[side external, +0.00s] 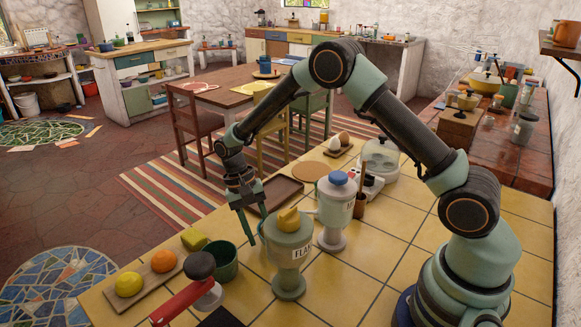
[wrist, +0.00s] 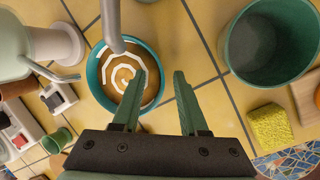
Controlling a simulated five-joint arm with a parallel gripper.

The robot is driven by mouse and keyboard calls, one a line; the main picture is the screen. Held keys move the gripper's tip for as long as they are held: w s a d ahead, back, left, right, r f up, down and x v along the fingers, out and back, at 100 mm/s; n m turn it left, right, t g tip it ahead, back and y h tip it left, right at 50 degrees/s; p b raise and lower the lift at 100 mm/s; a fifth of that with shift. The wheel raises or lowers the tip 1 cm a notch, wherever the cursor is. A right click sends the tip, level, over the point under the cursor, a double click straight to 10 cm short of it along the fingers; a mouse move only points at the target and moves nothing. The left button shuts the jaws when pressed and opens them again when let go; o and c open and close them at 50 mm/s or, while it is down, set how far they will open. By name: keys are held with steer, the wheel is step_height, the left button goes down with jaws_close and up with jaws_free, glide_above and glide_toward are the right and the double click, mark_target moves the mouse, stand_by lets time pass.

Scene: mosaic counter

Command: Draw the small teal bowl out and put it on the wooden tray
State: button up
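The small teal bowl (wrist: 94,78) shows in the wrist view at upper left. Its inside is tan-orange with a white spiral; I cannot tell whether this is paint or contents. A grey metal spout or rod (wrist: 112,28) reaches over its far side. My gripper (wrist: 160,76) is open and empty, pointing down. Its left finger overlaps the bowl's right rim in this view; contact cannot be told. In the side view my gripper (side external: 257,222) is beside the flour canister (side external: 289,248), which mostly hides the bowl. The brown wooden tray (side external: 279,188) lies behind my gripper, looking empty.
A dark green pot (side external: 223,263) stands left of the canister; it also shows in the wrist view (wrist: 268,45). A blue-lidded canister (side external: 334,212) stands right. A yellow sponge (wrist: 269,126), a board (side external: 146,288) with fruit and a red-handled object (side external: 175,302) are near.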

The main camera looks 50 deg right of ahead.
jaws_close()
stand_by(1.3)
